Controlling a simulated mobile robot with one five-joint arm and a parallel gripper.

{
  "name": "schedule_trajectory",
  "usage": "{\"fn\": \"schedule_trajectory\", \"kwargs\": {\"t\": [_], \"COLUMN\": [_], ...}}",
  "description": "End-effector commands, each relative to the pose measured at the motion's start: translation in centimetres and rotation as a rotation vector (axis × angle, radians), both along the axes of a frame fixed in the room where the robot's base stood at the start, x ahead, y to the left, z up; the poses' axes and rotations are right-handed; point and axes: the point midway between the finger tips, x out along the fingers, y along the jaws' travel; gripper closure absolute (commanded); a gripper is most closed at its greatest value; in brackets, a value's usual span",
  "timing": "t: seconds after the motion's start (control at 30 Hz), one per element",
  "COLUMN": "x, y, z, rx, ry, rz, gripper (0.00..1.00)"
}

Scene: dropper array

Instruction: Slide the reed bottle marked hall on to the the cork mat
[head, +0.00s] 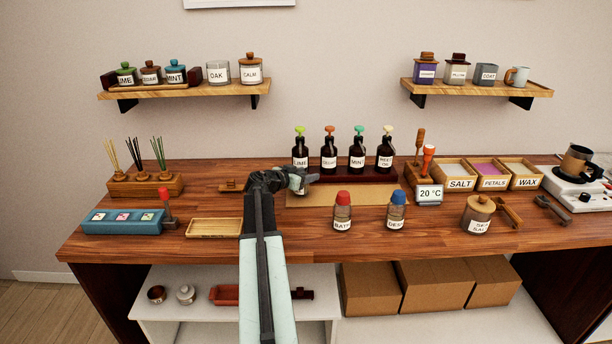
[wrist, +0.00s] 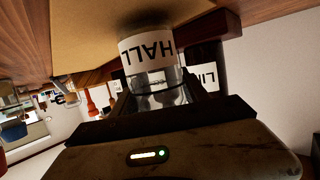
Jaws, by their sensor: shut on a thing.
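The reed bottle marked HALL (wrist: 150,55) shows upside down in the wrist view, a clear bottle with a white label. My gripper (wrist: 158,98) is shut on its glass, with a finger on each side. In the head view my gripper (head: 300,181) is at the left end of the cork mat (head: 375,194), in front of the dark pump bottles, and the bottle is mostly hidden by it. The mat, a flat tan sheet, also shows in the wrist view (wrist: 75,35), beside the bottle's base. I cannot tell how much of the base rests on it.
The LIME pump bottle (head: 300,153) stands close behind my gripper, in a row on a dark tray (head: 375,175). The red-capped bottle (head: 343,211) and blue-capped bottle (head: 397,211) stand at the mat's front edge. A wooden tray (head: 214,228) lies left of my arm. The mat's middle is bare.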

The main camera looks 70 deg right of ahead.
Motion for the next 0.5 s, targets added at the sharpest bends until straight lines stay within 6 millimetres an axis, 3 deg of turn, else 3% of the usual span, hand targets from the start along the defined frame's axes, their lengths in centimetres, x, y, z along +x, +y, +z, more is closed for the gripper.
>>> {"fn": "schedule_trajectory", "kwargs": {"t": [0.2,0.23,0.3,0.5], "x": [0.01,0.01,0.01,0.01], "y": [0.00,0.00,0.00,0.01], "z": [-0.79,-0.68,-0.61,-0.60], "rx": [0.000,0.000,0.000,0.000], "ry": [0.000,0.000,0.000,0.000], "rz": [0.000,0.000,0.000,0.000], "gripper": [0.97,0.42,0.22,0.22]}}
